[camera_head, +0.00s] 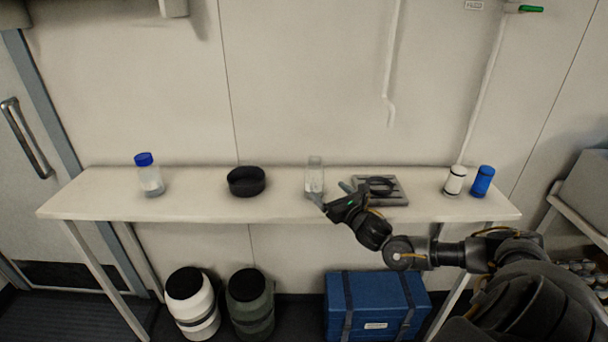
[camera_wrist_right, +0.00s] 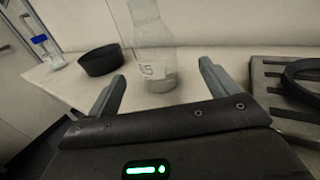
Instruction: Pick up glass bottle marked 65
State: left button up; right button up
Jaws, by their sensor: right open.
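A clear glass bottle (camera_head: 315,175) stands upright on the white table, near its middle. In the right wrist view the bottle (camera_wrist_right: 152,50) shows a label whose visible mark looks like 65, partly blurred. My right gripper (camera_head: 330,192) is at the bottle, reaching in from the right. In the right wrist view the gripper (camera_wrist_right: 162,85) is open, with one finger on each side of the bottle's lower part in the picture. The bottle appears just beyond or between the fingertips; contact cannot be told. My left gripper is not in view.
A black bowl (camera_head: 246,182) and a blue-capped bottle (camera_head: 150,179) stand left on the table (camera_head: 95,203). A slatted grey tray (camera_head: 394,197) with a dark ring lies just right of my gripper. A white container (camera_head: 454,181) and a blue container (camera_head: 482,182) stand farther right.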

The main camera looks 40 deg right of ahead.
aim_at(321, 184)
jog(key=shift+w, duration=0.15)
jog(key=shift+w+d+r+p, duration=0.1)
jog(key=shift+w+r+p, duration=0.15)
jog(key=shift+w, duration=0.3)
jog(key=shift+w+d+r+p, duration=0.1)
jog(key=shift+w+r+p, duration=0.15)
jog(key=shift+w, duration=0.3)
jog(key=shift+w+f, duration=0.2)
jog(key=shift+w, duration=0.45)
jog(key=shift+w+f, duration=0.15)
jog(key=shift+w, duration=0.45)
jog(key=shift+w+d, duration=0.1)
jog(key=shift+w, duration=0.15)
jog(key=shift+w+r+p, duration=0.25)
jog(key=shift+w+p, duration=0.15)
jog(key=shift+p, duration=0.25)
jog(key=w, duration=0.1)
jog(key=w+p, duration=0.1)
jog(key=w, duration=0.2)
jog(key=shift+w+f, duration=0.15)
jog(key=shift+f, duration=0.1)
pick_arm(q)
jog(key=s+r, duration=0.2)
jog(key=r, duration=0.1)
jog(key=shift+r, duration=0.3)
pick_arm(e)
jog(key=c, duration=1.2)
